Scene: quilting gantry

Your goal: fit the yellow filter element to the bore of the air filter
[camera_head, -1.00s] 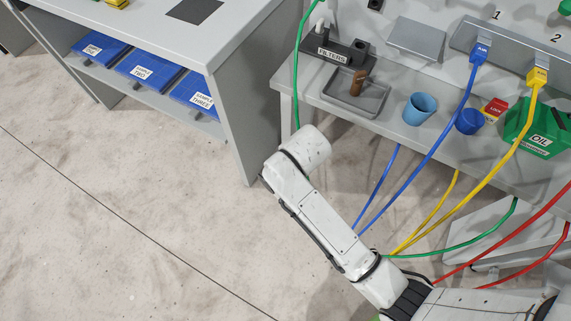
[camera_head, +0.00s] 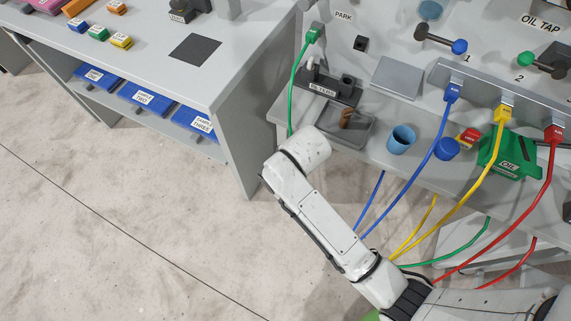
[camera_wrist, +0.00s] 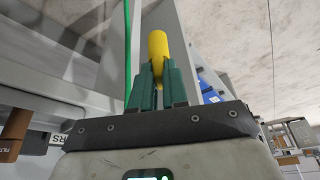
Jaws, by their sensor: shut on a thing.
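The yellow filter element (camera_wrist: 157,46) is held upright in the picture in the wrist view. My gripper (camera_wrist: 158,72) has its two green fingers closed on the lower end of the element. In the head view my arm hides the gripper and the element. A black block labelled FILTERS (camera_head: 330,93) stands at the back left of the grey bench, with a pale fitting and a dark holed block on it. I cannot tell for sure which opening is the air filter's bore. The held element is apart from that block.
A grey tray (camera_head: 334,132) with a brown cylinder (camera_head: 347,117), a blue cup (camera_head: 401,139), a blue cap (camera_head: 446,149) and a green oil can (camera_head: 509,155) stand on the bench. Blue, yellow, red and green hoses hang around it. A grey shelf unit (camera_head: 232,128) stands left.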

